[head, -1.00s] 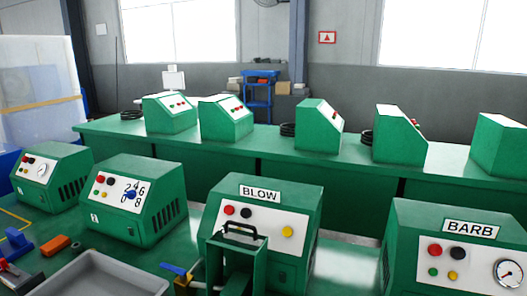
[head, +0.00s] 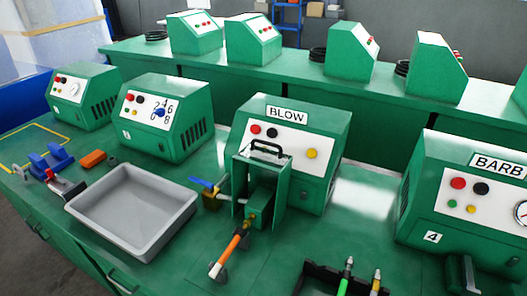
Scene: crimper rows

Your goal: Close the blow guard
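The green machine labelled BLOW (head: 322,135) stands on the bench in the middle of the head view. At its front is the blow guard (head: 241,178), a green frame with a black handle (head: 268,151) on top. A green block (head: 260,195) shows between the guard's side panels. An orange-sleeved piece (head: 231,249) extends from there toward the front. I cannot tell for certain how far the guard is open. Neither of my grippers is in view.
A grey tray (head: 128,252) lies left of the guard, with a blue-handled valve (head: 203,184) between them. The BARB machine (head: 434,152) stands to the right. Bare bench lies between BLOW and BARB.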

